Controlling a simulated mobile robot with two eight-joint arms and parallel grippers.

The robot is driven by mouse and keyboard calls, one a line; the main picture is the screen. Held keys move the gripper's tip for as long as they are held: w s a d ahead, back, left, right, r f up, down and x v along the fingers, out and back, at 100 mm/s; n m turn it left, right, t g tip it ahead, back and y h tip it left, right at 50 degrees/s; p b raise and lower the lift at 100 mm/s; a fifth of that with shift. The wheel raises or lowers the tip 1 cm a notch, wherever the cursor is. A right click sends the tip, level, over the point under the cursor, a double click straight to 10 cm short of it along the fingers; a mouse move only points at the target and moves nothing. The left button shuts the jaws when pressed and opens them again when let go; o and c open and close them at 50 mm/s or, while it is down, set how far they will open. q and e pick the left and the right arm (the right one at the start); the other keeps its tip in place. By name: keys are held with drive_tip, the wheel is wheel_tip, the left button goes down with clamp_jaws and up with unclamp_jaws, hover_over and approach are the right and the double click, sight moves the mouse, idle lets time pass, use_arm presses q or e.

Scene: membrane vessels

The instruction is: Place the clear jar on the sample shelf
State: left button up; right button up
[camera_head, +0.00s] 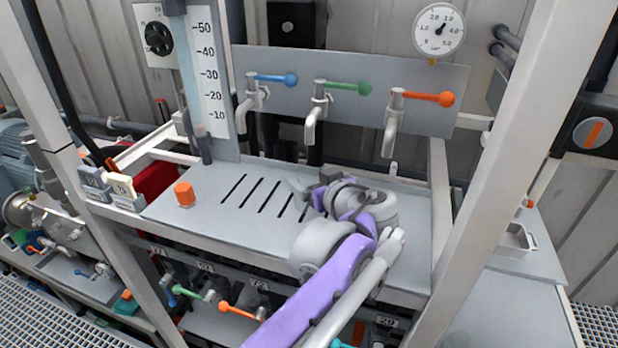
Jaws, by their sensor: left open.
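I cannot make out a clear jar for certain. A small orange cylinder or cap (185,194) stands on the left part of a grey slotted shelf (226,222) below the taps. I cannot tell if it belongs to a jar. I cannot tell whether this shelf is the sample shelf. My left gripper (303,193) is open, low over the shelf's slots and well to the right of the orange piece. Its wrist and purple arm hide the shelf's right-middle part. No object shows between its fingers. My right gripper is not in view.
Taps with blue (276,79), green (348,87) and orange (428,98) handles hang above the shelf. A scaled column (207,75) stands behind at left. Pale frame posts flank the shelf. A small metal tray (516,241) sits at right. More valves lie below.

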use_arm(q)
drive_tip(key=v, duration=1.1)
drive_tip(key=shift+s, duration=0.25)
